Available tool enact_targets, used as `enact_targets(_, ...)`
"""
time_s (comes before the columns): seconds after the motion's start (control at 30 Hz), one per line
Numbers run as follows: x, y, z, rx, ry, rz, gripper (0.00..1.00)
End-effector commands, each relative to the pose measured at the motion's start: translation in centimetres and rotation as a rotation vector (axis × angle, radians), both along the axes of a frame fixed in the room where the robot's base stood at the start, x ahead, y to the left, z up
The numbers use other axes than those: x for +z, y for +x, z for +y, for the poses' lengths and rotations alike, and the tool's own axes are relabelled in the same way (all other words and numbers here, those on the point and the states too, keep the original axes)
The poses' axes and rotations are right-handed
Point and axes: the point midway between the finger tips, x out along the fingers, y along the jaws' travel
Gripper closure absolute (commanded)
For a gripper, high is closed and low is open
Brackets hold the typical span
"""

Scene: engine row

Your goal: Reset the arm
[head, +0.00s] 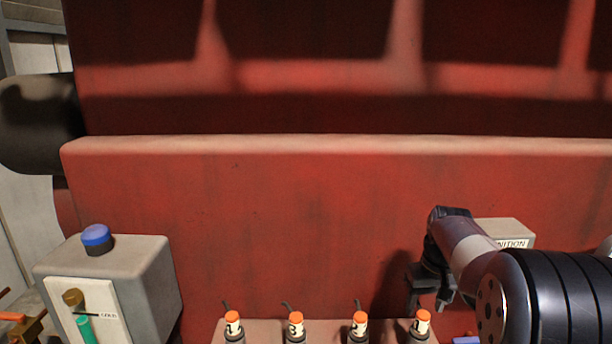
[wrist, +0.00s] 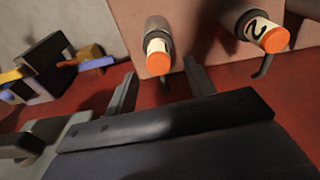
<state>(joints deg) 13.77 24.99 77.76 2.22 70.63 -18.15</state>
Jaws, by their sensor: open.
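My arm (head: 465,245) reaches in from the right side of the head view, bent in front of the red engine wall. My gripper (head: 428,290) hangs at its end, just above the rightmost orange-capped plug (head: 422,325). In the wrist view my gripper (wrist: 160,76) shows two dark fingers spread apart. Nothing is held between them. An orange-tipped plug (wrist: 158,45) shows beyond the gap between the fingers; I cannot tell how far off it is. Another plug (wrist: 262,30) with a number on it is to the right.
Several numbered plugs stand in a row on a pale red ledge (head: 265,330). A grey box (head: 145,270) with a blue button (head: 97,238) stands at left. A grey ignition box (head: 512,230) is partly hidden behind my arm. The red wall (head: 270,220) stands behind.

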Motion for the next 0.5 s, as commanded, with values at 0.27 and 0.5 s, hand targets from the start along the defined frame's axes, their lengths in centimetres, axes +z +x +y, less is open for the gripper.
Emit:
enact_targets(0.27, 5.0, 0.0, 0.0, 0.0, -0.001, -0.002, 0.49)
enact_targets(0.5, 7.4, 0.0, 0.0, 0.0, 0.0, 0.0, 0.49)
